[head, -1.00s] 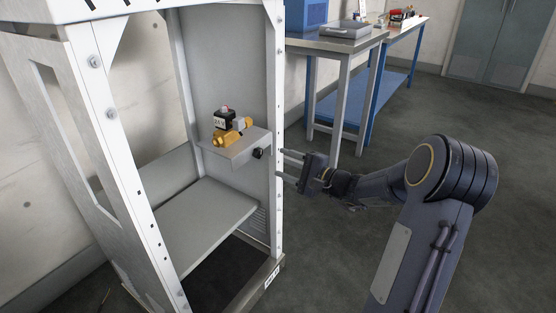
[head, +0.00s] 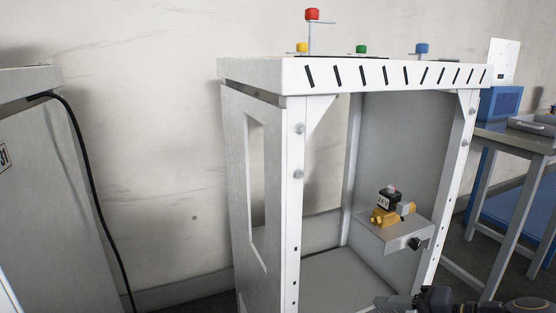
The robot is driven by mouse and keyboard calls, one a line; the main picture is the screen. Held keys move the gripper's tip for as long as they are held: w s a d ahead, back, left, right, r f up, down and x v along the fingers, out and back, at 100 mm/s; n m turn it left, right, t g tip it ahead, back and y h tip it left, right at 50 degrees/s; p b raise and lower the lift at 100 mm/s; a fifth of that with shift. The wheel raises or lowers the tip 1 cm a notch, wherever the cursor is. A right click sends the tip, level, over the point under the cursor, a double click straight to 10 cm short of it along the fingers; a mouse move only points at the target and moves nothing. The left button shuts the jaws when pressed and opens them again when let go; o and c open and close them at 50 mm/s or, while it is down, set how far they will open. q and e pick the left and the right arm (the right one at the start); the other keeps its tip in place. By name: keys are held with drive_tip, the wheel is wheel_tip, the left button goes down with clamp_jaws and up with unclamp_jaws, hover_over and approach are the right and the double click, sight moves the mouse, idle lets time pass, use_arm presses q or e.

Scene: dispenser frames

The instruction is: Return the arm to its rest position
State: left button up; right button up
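My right arm comes in at the bottom right edge, and only its top part shows. My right gripper (head: 374,305) is at the bottom edge, below and in front of the small shelf. Its fingers look apart with nothing between them, though the lower part is cut off by the frame. My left arm and gripper are out of view.
A white dispenser frame (head: 296,190) stands in the middle, with red, yellow, green and blue knobs on top. Inside it, a small grey shelf (head: 400,238) with a dark knob holds a yellow and black valve (head: 388,212). A workbench (head: 510,142) stands right; a grey cabinet (head: 50,190) left.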

drive_tip(key=s+f+n+g+h, duration=0.1)
drive_tip(key=s+f+n+h, duration=0.2)
drive_tip(key=s, duration=0.5)
drive_tip(key=s+f+n+g+h, duration=0.1)
drive_tip(key=s+f+n+h, duration=0.2)
drive_tip(key=s, duration=0.4)
wheel_tip(320, 180, up, 31)
drive_tip(key=p, duration=3.1)
drive_tip(key=shift+s+a, duration=0.25)
drive_tip(key=shift+a, duration=0.05)
